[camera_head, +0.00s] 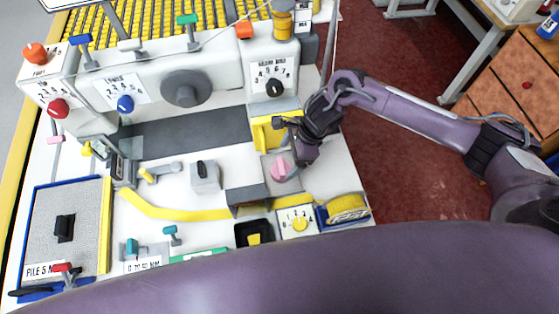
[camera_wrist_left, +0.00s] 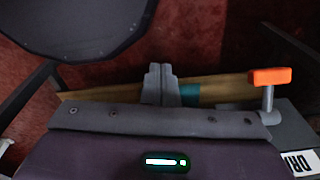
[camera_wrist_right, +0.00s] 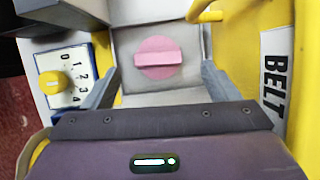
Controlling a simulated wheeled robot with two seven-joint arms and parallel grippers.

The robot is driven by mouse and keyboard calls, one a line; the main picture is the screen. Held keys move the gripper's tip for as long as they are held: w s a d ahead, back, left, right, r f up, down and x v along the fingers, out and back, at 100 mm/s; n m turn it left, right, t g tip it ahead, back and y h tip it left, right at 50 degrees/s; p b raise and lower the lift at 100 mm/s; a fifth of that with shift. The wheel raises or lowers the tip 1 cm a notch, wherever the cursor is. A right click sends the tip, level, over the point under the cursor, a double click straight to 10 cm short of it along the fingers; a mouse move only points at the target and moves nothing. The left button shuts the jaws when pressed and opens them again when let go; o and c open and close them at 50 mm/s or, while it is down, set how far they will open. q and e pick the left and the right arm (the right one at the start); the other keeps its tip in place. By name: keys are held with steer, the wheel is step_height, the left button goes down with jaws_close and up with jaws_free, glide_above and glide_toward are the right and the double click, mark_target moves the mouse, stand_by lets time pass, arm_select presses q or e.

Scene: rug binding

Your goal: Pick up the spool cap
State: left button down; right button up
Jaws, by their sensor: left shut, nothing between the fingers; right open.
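A pink round cap with a raised bar across it, which looks like the spool cap (camera_head: 281,168), sits on a grey square block. It also shows in the right wrist view (camera_wrist_right: 158,57), centred ahead of the gripper. My right gripper (camera_wrist_right: 158,84) is open and empty, with one finger on each side of the cap's line and short of it. In the head view the right gripper (camera_head: 295,150) is just above and behind the cap. My left gripper (camera_wrist_left: 160,72) is shut and empty, and shows only in the left wrist view.
A yellow bracket (camera_head: 262,132) stands close behind the block. A dial with a yellow knob (camera_head: 298,221) and a blue-and-yellow box (camera_head: 343,209) lie in front. In the left wrist view, an orange-topped lever (camera_wrist_left: 270,76) stands right of the left fingers.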

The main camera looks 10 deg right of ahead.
mark_target(283, 166)
steer(key=x, duration=0.1)
steer(key=b+x, duration=0.1)
steer(key=x, duration=0.1)
steer(key=shift+s+f, duration=0.25)
steer(key=shift+s, duration=0.1)
steer(key=shift+b+x, duration=0.35)
steer(key=shift+x, duration=0.85)
steer(key=shift+w+a+f, duration=0.1)
steer(key=shift+w+f, duration=0.1)
steer(key=shift+c, duration=1.4)
arm_select(q)
steer(key=s+f, duration=0.2)
steer(key=shift+s+a+f, duration=0.1)
steer(key=shift+s+f, duration=0.1)
steer(key=shift+s, duration=0.1)
arm_select(e)
steer(key=c, duration=0.8)
